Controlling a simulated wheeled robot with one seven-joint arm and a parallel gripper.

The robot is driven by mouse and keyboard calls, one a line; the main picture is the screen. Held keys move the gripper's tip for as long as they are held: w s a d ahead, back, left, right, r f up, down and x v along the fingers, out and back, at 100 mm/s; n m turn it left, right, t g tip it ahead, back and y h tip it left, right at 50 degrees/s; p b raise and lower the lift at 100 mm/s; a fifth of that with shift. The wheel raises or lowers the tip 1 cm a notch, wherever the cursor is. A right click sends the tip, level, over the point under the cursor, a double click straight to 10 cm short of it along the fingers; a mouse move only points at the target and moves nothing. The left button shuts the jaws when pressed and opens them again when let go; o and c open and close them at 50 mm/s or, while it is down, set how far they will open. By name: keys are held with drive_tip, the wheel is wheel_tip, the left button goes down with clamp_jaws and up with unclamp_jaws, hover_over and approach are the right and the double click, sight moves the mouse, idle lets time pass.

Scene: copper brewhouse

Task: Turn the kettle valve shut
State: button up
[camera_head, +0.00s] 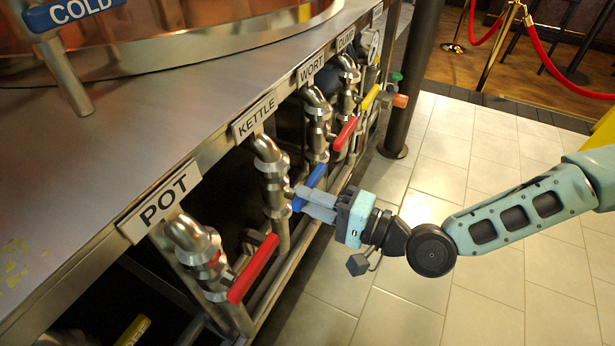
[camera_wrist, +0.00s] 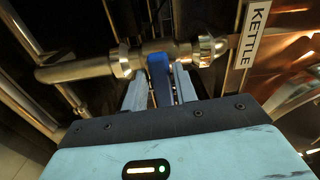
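The kettle valve is a steel pipe fitting (camera_head: 272,180) under the KETTLE label (camera_head: 255,117), with a blue lever handle (camera_head: 313,182). The handle sticks out from the pipe toward the aisle. My gripper (camera_head: 302,201) is at this handle, reaching in from the right. In the wrist view the blue handle (camera_wrist: 159,78) lies between my two fingers (camera_wrist: 160,92), with one finger on each side. Narrow dark gaps seem to show beside the handle, so the fingers look open around it. In the head view they partly hide the handle.
Neighbouring valves carry red handles at POT (camera_head: 253,268) and WORT (camera_head: 345,133), and a yellow one (camera_head: 371,97) farther along. The steel counter edge (camera_head: 210,165) runs above them. A dark post (camera_head: 405,90) stands beyond. The tiled floor (camera_head: 490,270) on the right is clear.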

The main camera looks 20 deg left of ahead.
drive_tip(key=shift+d, duration=0.1)
drive_tip(key=shift+s+d, duration=0.15)
drive_tip(key=shift+d, duration=1.3)
drive_tip(key=shift+s+d, duration=0.1)
drive_tip(key=shift+d, duration=1.3)
